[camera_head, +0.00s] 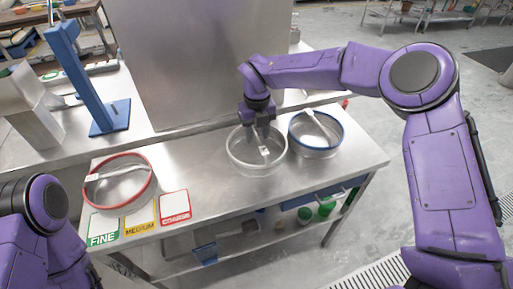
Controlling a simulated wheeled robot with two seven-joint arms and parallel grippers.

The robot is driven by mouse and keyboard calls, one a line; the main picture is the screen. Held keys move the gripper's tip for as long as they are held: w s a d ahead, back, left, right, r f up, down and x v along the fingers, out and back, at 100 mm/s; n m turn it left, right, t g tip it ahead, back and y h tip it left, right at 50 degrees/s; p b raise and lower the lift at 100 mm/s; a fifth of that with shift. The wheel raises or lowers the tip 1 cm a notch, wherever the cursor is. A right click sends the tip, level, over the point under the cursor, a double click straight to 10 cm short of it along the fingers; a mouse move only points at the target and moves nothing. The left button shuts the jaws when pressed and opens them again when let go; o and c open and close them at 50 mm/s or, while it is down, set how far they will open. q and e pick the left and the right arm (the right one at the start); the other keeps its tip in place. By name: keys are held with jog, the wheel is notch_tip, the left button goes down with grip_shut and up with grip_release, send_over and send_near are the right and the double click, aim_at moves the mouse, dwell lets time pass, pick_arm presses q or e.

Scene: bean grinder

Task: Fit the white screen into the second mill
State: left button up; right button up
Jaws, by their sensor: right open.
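The white screen (235,160) is a round, white-rimmed sieve lying on the metal table, right of the middle. A light tag or handle piece (264,151) shows inside its ring. My right gripper (261,141) points down over the white screen, open, with its fingers at the far part of the ring. I cannot tell whether they touch it. My left arm shows at the lower left, but its gripper is out of view. I cannot make out for certain which object is the second mill.
A blue-rimmed screen (340,143) lies close to the white one on its right. A red-rimmed screen (150,192) lies at the left, by FINE, MEDIUM and COARSE cards (141,218). A blue stand (88,84) and a large metal panel (205,62) stand behind. The table's front middle is bare.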

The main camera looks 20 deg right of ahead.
jog(key=shift+f, duration=0.2)
grip_shut()
jog(key=shift+r, duration=0.1)
dwell(1.4)
